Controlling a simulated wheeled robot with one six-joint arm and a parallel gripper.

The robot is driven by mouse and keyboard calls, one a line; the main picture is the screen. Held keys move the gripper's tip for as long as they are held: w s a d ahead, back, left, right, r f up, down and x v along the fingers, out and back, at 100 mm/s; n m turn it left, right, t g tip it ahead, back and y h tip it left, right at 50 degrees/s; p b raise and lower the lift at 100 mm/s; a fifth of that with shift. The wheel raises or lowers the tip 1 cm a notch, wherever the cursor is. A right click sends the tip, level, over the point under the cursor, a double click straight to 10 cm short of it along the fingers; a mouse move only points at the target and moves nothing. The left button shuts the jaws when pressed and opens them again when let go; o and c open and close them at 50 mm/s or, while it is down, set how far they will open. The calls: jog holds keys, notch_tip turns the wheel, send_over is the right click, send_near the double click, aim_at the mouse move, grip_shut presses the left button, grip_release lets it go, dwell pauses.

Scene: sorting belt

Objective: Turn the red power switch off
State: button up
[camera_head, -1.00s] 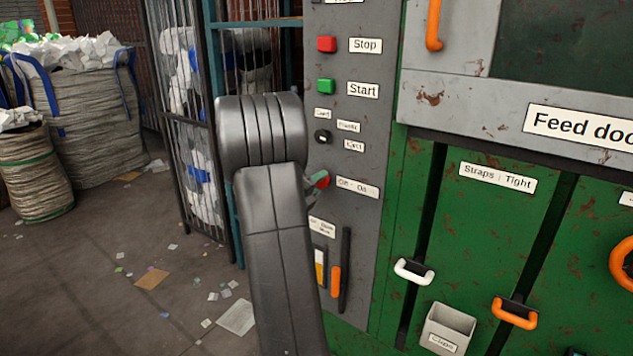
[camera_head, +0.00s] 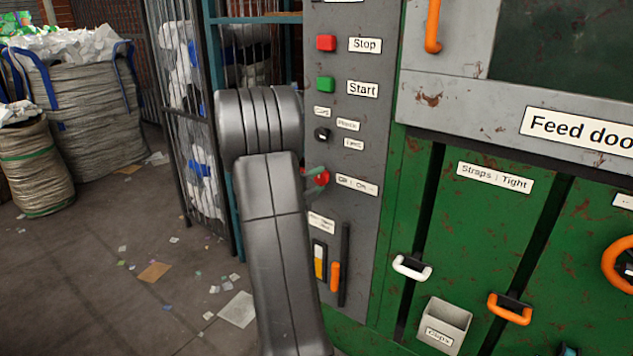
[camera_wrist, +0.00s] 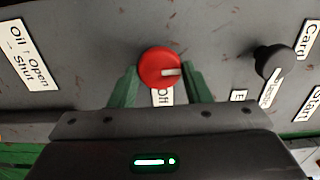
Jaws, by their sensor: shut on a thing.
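The red power switch (camera_head: 321,178) is a round knob on the grey control panel, beside a label that reads roughly "Off / On". In the wrist view the red knob (camera_wrist: 160,68) shows face-on, with a pale pointer mark at its right side, and part of its label shows below it. My gripper (camera_wrist: 160,84) has its green fingers on either side of the knob, shut on it.
Above on the panel are a red Stop button (camera_head: 326,43), a green Start button (camera_head: 325,84) and a black selector knob (camera_head: 322,135). Below is an orange lever (camera_head: 335,276). White and orange handles stick out of the green doors at the right. Filled sacks stand at the left.

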jog(key=o, duration=1)
jog(key=shift+s+a, duration=0.1)
jog(key=p+v, duration=0.1)
jog(key=v, duration=1.2)
jog(key=shift+s+a, duration=0.2)
jog(key=shift+s, duration=0.05)
jog(key=shift+w+d, duration=0.1)
jog(key=b+x, duration=0.1)
jog(key=x, duration=1.2)
jog(key=shift+w+d, duration=0.25)
jog(key=shift+w, duration=0.05)
jog(key=shift+a, duration=0.1)
